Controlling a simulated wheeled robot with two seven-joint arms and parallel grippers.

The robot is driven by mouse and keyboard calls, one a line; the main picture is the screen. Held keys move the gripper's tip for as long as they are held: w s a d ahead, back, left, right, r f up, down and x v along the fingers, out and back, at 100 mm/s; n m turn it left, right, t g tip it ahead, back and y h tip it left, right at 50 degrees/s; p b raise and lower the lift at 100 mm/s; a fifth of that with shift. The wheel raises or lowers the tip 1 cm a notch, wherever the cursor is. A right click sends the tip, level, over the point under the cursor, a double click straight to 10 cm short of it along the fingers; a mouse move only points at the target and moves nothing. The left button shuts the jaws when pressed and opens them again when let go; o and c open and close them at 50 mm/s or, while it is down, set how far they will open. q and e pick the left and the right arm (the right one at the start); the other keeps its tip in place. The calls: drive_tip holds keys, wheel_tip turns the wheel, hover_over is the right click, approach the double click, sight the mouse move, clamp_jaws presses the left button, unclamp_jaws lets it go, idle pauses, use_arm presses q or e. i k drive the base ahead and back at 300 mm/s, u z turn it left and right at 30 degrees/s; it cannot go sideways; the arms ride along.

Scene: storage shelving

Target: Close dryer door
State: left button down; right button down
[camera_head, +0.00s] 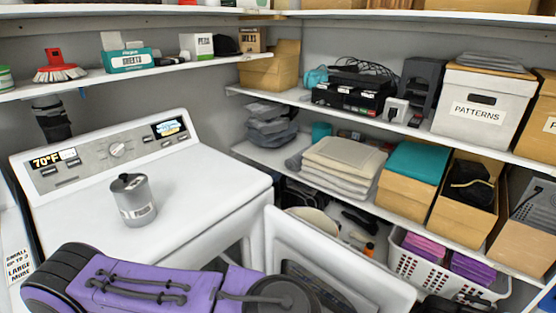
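The white dryer (200,185) stands at the left, with a control panel and lit displays along its back. Its door (385,285) is open and swung out to the right, with the inner face and a dark inset panel in view. My purple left arm reaches in from the lower left, in front of the dryer, and hides part of the opening and the door's lower left. Its dark round joint overlaps the door area; I cannot tell whether it touches. My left gripper is not visible. My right gripper is not visible.
A grey metal canister (134,203) stands on the dryer top. A white basket (405,267) with purple packages sits right of the door. Shelves behind hold folded cloths (343,165), boxes and a "PATTERNS" box (478,112). Little free room shows between door and basket.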

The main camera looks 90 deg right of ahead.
sight(343, 279)
drive_tip(key=z, duration=0.05)
drive_tip(key=k, duration=1.1)
drive_tip(key=z, duration=1.85)
drive_tip(key=i, duration=0.5)
drive_tip(key=z, duration=0.05)
